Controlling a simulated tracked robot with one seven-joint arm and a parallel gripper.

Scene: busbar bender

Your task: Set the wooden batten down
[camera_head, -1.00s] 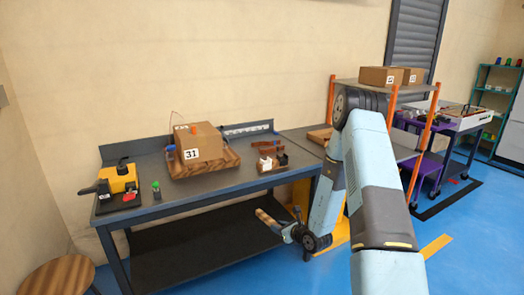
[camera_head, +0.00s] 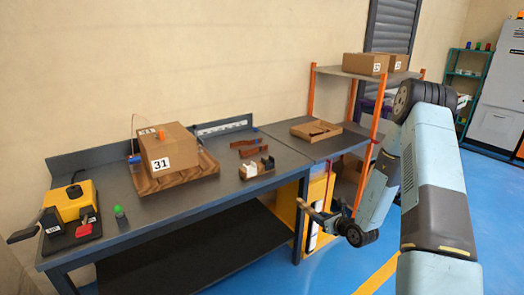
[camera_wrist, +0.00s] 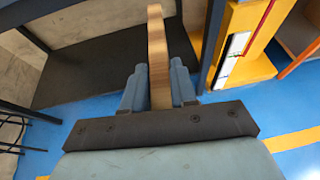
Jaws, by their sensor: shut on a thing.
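The wooden batten (camera_head: 305,207) is a pale, narrow wooden strip held out in front of the bench. My gripper (camera_head: 328,222) is shut on it, below the level of the bench top and near the bench's right front leg. The batten touches nothing else that I can see.
A wooden tray (camera_head: 316,130) lies at right. The dark lower shelf (camera_head: 200,255) is clear.

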